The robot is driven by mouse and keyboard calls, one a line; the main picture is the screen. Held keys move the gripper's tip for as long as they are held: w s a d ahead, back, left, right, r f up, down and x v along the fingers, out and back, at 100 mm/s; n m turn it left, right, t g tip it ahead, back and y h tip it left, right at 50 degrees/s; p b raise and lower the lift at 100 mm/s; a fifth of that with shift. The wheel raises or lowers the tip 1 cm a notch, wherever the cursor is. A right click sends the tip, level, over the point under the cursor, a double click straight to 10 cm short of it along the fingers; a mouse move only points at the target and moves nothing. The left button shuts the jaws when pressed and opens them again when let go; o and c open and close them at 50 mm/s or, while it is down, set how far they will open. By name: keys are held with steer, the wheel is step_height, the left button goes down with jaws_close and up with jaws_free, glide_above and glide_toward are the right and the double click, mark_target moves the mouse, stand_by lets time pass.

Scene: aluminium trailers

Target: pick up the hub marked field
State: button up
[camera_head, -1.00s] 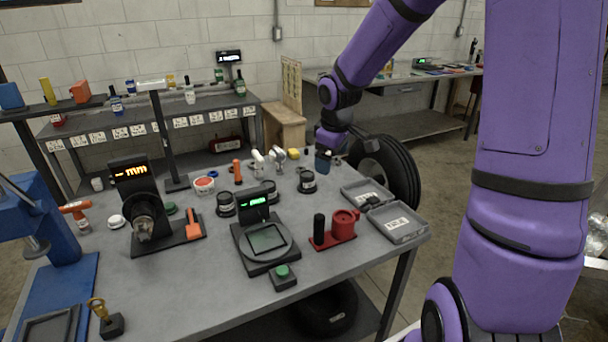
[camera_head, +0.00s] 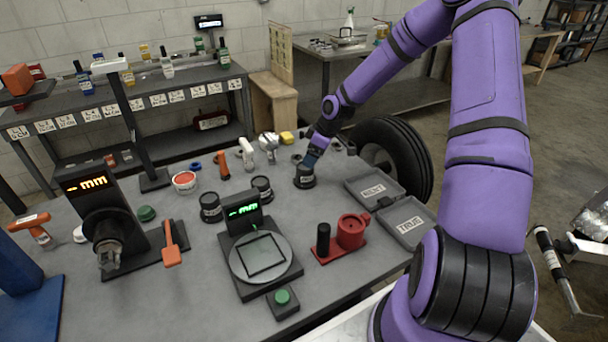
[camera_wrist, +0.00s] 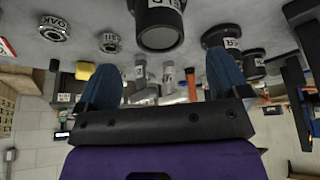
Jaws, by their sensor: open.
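A black round hub (camera_head: 305,179) stands on the grey workbench (camera_head: 190,300), toward its far right. In the wrist view its label ends in "ELD" (camera_wrist: 160,22), the rest cut off by the top edge. My gripper (camera_head: 313,155) is just above and behind this hub in the head view; whether it touches is hard to tell. In the wrist view the two blue fingers of my gripper (camera_wrist: 163,66) are spread wide, with nothing held between them, and the hub lies beyond their tips.
Two similar black hubs (camera_head: 210,207) (camera_head: 262,188) stand to the left. A scale with a green display (camera_head: 265,256), a red fixture (camera_head: 350,232) and grey labelled trays (camera_head: 408,222) are nearer. Labelled metal rings (camera_wrist: 53,28) lie close by.

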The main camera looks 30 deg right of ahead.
mark_target(303, 170)
steer(key=shift+x, duration=4.4)
steer(key=shift+r, duration=0.1)
steer(key=c, duration=1.5)
